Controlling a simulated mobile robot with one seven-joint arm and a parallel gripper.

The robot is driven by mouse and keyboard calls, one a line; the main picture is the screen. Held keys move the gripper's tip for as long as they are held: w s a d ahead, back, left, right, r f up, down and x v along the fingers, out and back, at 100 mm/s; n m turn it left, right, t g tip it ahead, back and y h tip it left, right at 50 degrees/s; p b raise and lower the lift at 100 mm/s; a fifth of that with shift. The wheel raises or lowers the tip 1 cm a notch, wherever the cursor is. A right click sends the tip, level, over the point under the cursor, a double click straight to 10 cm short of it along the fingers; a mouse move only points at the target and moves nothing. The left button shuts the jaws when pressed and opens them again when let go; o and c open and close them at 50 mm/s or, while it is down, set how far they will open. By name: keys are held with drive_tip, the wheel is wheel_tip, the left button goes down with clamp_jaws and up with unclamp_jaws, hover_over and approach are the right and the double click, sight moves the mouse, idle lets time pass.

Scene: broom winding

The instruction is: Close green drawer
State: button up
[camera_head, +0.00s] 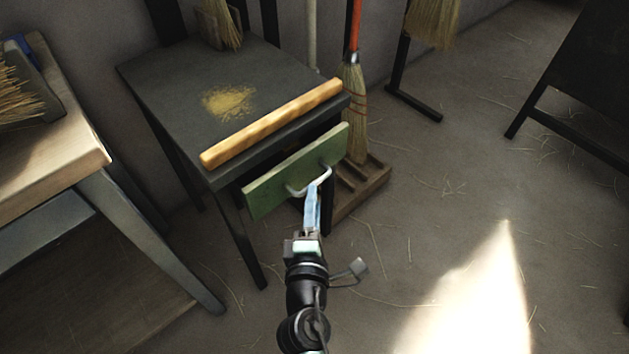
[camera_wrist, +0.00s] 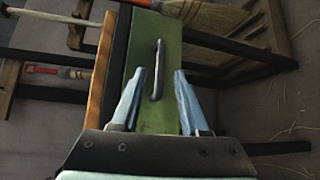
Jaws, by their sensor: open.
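The green drawer (camera_head: 277,181) is in the front of a dark table and its green face stands out a little from the table's edge. A curved metal handle (camera_head: 318,181) is fixed on the face. My gripper (camera_head: 313,192) is in front of the drawer, close to the handle. In the wrist view my gripper (camera_wrist: 155,80) is open, with one blue finger on each side of the handle (camera_wrist: 157,70) and the green face (camera_wrist: 150,112) behind. I cannot tell whether the fingers touch the drawer. The drawer's inside is hidden.
A wooden bar (camera_head: 272,124) lies along the front of the dark table top (camera_head: 180,75), with a straw pile (camera_head: 229,101) behind it. A broom (camera_head: 354,110) stands in a wooden rack (camera_head: 365,192) to the right. A workbench (camera_head: 60,170) is at left. The floor at right is mostly clear.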

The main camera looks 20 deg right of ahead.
sight(314, 182)
drive_tip(key=x, duration=0.5)
drive_tip(key=shift+w+d+b, duration=0.1)
drive_tip(key=shift+w+b, duration=0.2)
clamp_jaws()
idle(1.2)
